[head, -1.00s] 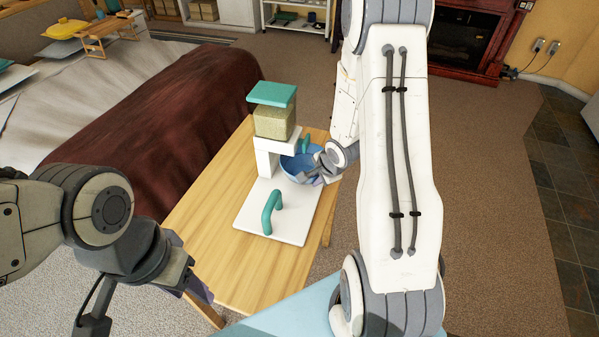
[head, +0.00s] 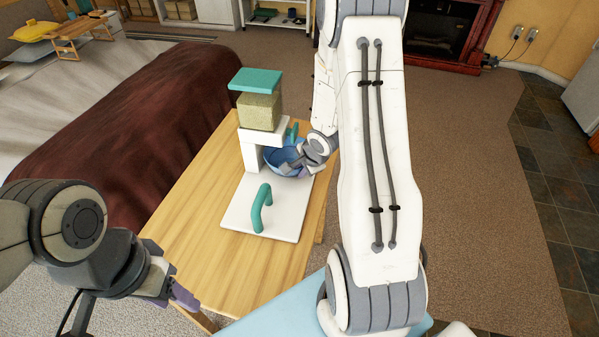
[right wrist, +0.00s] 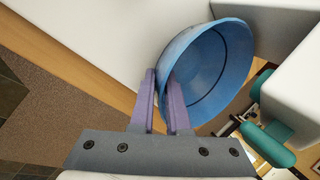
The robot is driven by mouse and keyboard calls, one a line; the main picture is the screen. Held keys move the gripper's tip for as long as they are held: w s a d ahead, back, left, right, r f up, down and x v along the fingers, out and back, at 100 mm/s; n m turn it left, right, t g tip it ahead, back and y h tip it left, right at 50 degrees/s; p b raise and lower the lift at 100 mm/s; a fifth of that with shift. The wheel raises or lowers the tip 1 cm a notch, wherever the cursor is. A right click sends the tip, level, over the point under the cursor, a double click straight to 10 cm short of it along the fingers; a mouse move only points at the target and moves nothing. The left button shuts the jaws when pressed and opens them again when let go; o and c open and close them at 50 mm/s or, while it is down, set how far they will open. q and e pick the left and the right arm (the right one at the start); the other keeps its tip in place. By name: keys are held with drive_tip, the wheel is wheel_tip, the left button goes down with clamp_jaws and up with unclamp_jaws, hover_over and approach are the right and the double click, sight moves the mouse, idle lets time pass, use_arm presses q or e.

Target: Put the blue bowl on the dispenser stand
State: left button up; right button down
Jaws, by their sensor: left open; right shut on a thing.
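The blue bowl (head: 283,160) is at the right side of the dispenser, below its spout block; it also shows in the right wrist view (right wrist: 205,70). My right gripper (right wrist: 166,95) is shut on the bowl's rim, one finger inside and one outside. In the head view the right gripper (head: 306,166) partly covers the bowl. The dispenser stand (head: 240,208) is a white board with a teal handle, carrying a column and a grain-filled container (head: 259,108) with a teal lid. Whether the bowl touches the board I cannot tell. My left gripper (head: 180,290) is open and empty at the lower left.
The stand is on a light wooden table (head: 192,222) with bare wood at its left and front. A bed with a dark red blanket (head: 150,130) lies along the left. Carpet is open to the right.

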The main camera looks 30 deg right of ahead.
drive_tip(key=shift+f, duration=0.1)
drive_tip(key=c, duration=0.9)
unclamp_jaws()
